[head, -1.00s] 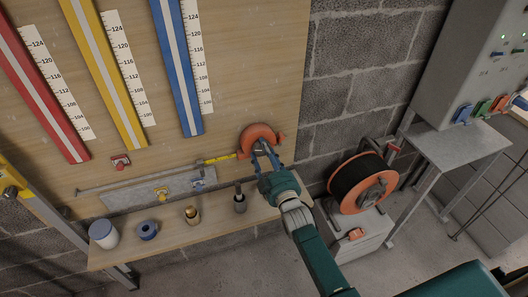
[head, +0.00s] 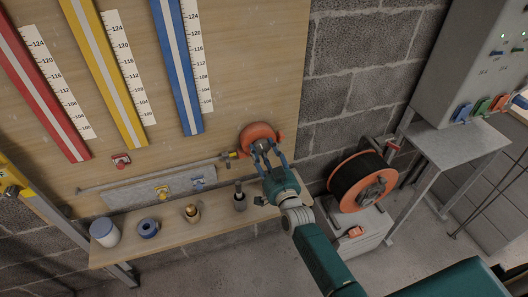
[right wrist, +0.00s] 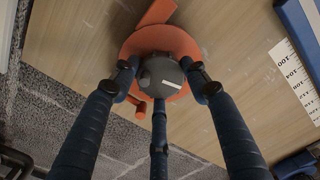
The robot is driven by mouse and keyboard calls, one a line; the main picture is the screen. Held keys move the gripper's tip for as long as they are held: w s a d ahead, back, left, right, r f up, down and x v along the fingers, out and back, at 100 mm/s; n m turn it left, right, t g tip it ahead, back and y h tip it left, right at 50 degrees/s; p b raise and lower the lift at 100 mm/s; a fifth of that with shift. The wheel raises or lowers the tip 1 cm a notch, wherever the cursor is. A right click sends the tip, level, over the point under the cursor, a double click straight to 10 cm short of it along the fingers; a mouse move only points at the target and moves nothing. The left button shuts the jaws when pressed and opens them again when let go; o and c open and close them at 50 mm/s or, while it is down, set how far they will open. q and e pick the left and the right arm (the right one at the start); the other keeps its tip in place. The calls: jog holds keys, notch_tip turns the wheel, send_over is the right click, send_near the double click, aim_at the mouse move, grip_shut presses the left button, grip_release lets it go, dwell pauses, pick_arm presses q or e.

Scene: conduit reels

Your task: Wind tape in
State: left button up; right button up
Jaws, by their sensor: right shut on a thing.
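The orange tape reel (head: 258,134) is fixed low on the wooden board. In the right wrist view its orange disc (right wrist: 187,45) has a dark round hub (right wrist: 161,76) and a small orange crank handle (right wrist: 140,110) at the lower left. A short bit of yellow tape (head: 233,154) shows at the reel's left side. My right gripper (head: 264,150) is at the front of the reel, its blue fingers shut around the hub. The fingertips are also at the hub in the wrist view (right wrist: 162,72). My left gripper is out of view.
A large orange-black conduit reel (head: 362,181) stands to the right.

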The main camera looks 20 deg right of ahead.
jog(key=shift+f+m, duration=0.1)
jog(key=shift+m, duration=1)
jog(key=o, duration=1.2)
jog(key=shift+c, duration=0.2)
jog(key=s, duration=1.2)
jog(key=shift+d, duration=0.2)
